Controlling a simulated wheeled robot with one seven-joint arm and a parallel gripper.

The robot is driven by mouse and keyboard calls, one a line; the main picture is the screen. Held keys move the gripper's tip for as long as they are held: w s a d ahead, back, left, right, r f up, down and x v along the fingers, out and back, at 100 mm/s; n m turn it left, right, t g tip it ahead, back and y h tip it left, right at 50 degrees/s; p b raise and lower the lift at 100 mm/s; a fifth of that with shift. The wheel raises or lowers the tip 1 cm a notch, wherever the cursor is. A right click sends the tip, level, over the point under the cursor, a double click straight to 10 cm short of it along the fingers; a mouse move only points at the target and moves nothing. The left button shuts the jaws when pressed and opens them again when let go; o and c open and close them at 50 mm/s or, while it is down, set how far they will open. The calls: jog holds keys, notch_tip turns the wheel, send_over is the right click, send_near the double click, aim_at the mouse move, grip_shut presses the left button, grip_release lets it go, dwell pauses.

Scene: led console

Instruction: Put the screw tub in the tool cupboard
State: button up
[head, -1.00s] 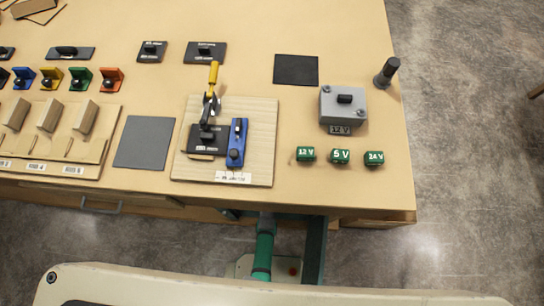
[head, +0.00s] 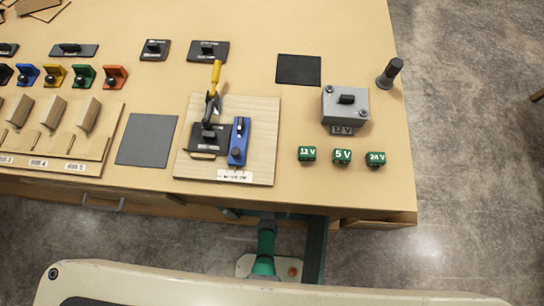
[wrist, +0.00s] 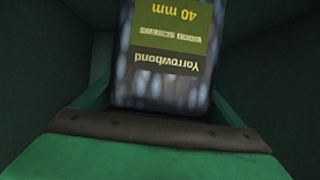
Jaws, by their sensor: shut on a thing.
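The screw tub (wrist: 165,75) fills the upper middle of the wrist view. It is a clear tub with a dark green and black label, upside down in the picture, reading "Yarrowbond", "wood screws" and "40 mm". My gripper (wrist: 160,130), green with a worn brown edge, is shut on the tub. The tub's top end in the picture is cut off by the frame. My gripper and the tub do not show in the head view. I cannot make out the tool cupboard in either view.
Dark green surfaces surround the tub in the wrist view; I cannot tell what they are. The head view shows a workbench (head: 340,205) with a wooden clamp board (head: 260,150), a grey switch box (head: 345,105) and several green voltage blocks (head: 342,157).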

jog(key=shift+w, duration=0.15)
jog(key=o, duration=1.8)
jog(key=shift+f, duration=0.15)
jog(key=shift+o, duration=0.2)
jog(key=v, duration=1.2)
